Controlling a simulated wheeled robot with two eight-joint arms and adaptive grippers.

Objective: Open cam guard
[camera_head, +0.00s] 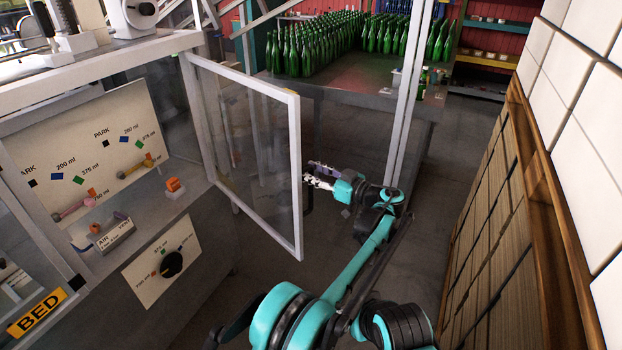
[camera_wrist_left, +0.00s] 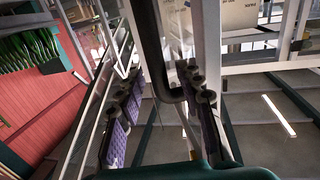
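The cam guard (camera_head: 252,150) is a clear panel in a white frame. It stands swung out from the machine's corner, with its free edge toward the right. The panel of coloured marks and pegs (camera_head: 108,150) behind it is uncovered. A dark bar handle (camera_head: 307,197) sits at the guard's free edge; it shows as a black bent bar in the left wrist view (camera_wrist_left: 153,50). My left gripper (camera_head: 312,176) is at this handle. Its purple-padded fingers (camera_wrist_left: 162,108) are apart, with the bar between them; contact is unclear. My right gripper is not visible.
A knob plate (camera_head: 165,265) and a yellow BED label (camera_head: 36,312) are on the machine's lower front. A table with many green bottles (camera_head: 350,45) stands behind. A tiled and slatted wall (camera_head: 530,190) bounds the right. The floor between is clear.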

